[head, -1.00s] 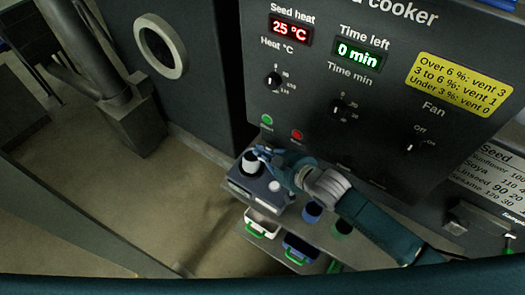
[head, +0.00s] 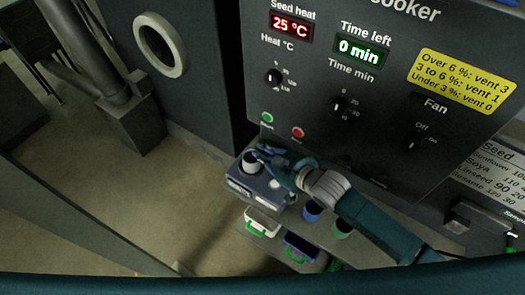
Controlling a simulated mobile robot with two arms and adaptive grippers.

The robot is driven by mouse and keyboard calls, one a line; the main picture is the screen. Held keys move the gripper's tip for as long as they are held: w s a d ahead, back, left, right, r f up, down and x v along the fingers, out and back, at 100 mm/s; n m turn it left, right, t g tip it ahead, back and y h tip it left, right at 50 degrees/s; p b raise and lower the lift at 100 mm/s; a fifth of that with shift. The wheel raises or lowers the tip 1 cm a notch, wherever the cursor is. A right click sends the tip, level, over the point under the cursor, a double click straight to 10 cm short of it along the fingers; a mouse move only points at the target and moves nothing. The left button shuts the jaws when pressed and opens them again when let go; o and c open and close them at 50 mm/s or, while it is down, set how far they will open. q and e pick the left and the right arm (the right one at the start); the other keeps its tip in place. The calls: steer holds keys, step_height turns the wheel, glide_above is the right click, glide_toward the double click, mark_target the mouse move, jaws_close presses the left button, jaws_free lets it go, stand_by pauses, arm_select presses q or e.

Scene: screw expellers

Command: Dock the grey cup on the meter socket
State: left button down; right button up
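The grey cup (head: 251,165), with a dark open top, stands upright at the back left of the meter (head: 240,187), a grey box on the shelf below the panel. Its lower end meets the meter top, but I cannot tell whether it sits fully in the socket, which is hidden. My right gripper (head: 262,153) reaches in from the right, with its blue fingers at the cup's upper right rim. Whether the fingers grip the cup is too small to tell. My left gripper is not in view.
A white tray (head: 263,220) and a dark blue tray (head: 301,246) with green handles lie in front. The cooker panel (head: 385,80) rises close behind.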

steer(key=p+v, duration=0.6)
steer(key=v, duration=0.5)
stand_by(0.4)
stand_by(0.6)
